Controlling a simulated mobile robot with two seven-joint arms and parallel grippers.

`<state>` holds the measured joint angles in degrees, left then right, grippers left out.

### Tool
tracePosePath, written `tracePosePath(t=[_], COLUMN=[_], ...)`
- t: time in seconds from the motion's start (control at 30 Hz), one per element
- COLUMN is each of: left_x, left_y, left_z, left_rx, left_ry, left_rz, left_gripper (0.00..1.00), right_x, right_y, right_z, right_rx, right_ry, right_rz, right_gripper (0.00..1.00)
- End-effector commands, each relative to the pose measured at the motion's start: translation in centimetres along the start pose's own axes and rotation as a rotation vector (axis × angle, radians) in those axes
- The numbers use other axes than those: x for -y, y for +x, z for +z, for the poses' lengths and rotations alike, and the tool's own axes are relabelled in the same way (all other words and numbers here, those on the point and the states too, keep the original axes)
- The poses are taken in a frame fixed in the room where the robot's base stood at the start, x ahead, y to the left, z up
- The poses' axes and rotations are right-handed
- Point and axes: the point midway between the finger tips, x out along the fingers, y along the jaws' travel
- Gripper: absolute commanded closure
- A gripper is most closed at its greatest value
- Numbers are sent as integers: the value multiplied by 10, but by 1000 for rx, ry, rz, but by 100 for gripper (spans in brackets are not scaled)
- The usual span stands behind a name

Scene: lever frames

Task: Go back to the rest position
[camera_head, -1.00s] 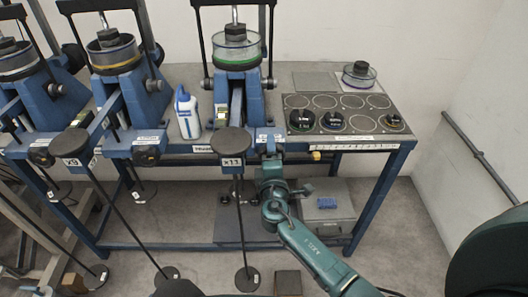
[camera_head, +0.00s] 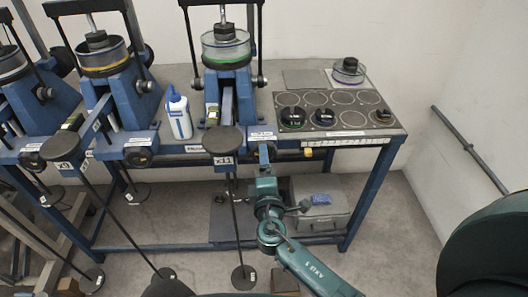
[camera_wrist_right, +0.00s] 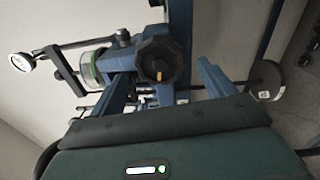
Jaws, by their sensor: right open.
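My right arm reaches up from the bottom in the head view. Its gripper (camera_head: 264,156) is at the bench's front edge, just right of the black round weight labelled x11 (camera_head: 223,140). In the right wrist view my right gripper (camera_wrist_right: 162,78) has its two fingers spread apart with nothing held. A black knob with an orange mark (camera_wrist_right: 160,58) shows beyond and between the fingers; I cannot tell how far off it is. My left gripper is not in view.
The blue bench carries lever frames, one with a green-ringed cell (camera_head: 226,48). A white bottle (camera_head: 179,115) stands beside it. A black panel (camera_head: 338,112) holds dark weights. A grey box (camera_head: 322,205) is below. Rods with weights hang before the bench. Floor at right is open.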

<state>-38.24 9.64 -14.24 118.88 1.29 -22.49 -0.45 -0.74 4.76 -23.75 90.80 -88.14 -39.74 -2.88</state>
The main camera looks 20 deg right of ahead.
Motion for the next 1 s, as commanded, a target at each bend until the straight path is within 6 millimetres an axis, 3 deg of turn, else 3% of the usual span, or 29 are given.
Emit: tracePosePath(t=[0.53,0.67,0.77,0.9,1.0], left_x=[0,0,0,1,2], left_y=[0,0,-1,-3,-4], left_z=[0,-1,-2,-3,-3], left_rx=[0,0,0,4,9], left_ry=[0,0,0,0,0], left_rz=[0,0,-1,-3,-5], left_gripper=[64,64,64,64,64], right_x=[0,12,36,78,96], right_y=[-6,-14,-33,-79,-117], right_z=[0,3,8,14,15], right_rx=[-1,-9,-28,-54,-63], right_ry=[1,51,174,458,687], right_rz=[0,-52,-166,-393,-545], right_gripper=[18,18,18,18,18])
